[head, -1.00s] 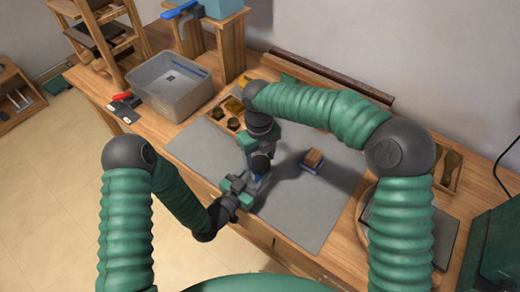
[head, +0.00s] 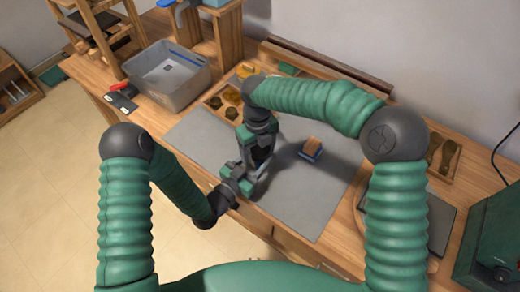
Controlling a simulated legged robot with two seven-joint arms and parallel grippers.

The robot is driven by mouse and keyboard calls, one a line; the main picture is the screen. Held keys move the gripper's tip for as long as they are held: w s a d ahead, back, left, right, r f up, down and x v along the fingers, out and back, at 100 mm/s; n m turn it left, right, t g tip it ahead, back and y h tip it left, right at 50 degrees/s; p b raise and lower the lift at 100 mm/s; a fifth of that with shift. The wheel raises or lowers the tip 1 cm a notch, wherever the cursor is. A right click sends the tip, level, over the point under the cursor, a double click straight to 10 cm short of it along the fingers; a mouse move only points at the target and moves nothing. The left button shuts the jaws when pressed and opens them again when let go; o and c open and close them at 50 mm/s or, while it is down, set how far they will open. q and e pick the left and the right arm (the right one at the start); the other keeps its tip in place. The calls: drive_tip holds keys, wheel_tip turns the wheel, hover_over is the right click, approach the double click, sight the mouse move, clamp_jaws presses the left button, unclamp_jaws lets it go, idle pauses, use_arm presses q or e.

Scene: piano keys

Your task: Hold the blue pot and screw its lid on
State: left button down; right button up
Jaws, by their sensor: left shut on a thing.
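My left gripper (head: 242,179) reaches in from the left, low over the front of the grey mat (head: 300,205). It is shut on the blue pot, of which almost nothing shows between the two grippers. My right gripper (head: 260,158) points down from above, right at the pot and close against the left gripper. Its fingers overlap the pot's top, so I cannot tell whether they are open or shut. I cannot make out the lid apart from the dark gripper parts.
A blue block with a wooden top (head: 311,149) lies on the mat to the right. A grey bin (head: 168,80) and a red-handled tool (head: 117,88) are at the back left. A wooden tray of small parts (head: 232,98) is behind. The mat's right front is clear.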

use_arm(q)
drive_tip(key=shift+d, duration=0.1)
use_arm(e)
drive_tip(key=shift+o, duration=1)
drive_tip(key=shift+a+r, duration=0.1)
use_arm(q)
drive_tip(key=shift+s, duration=0.1)
use_arm(e)
drive_tip(key=shift+w, duration=0.15)
wheel_tip(320, 180, up, 4)
drive_tip(key=shift+f, duration=0.1)
drive_tip(key=shift+r, duration=0.35)
drive_tip(key=shift+c, duration=0.5)
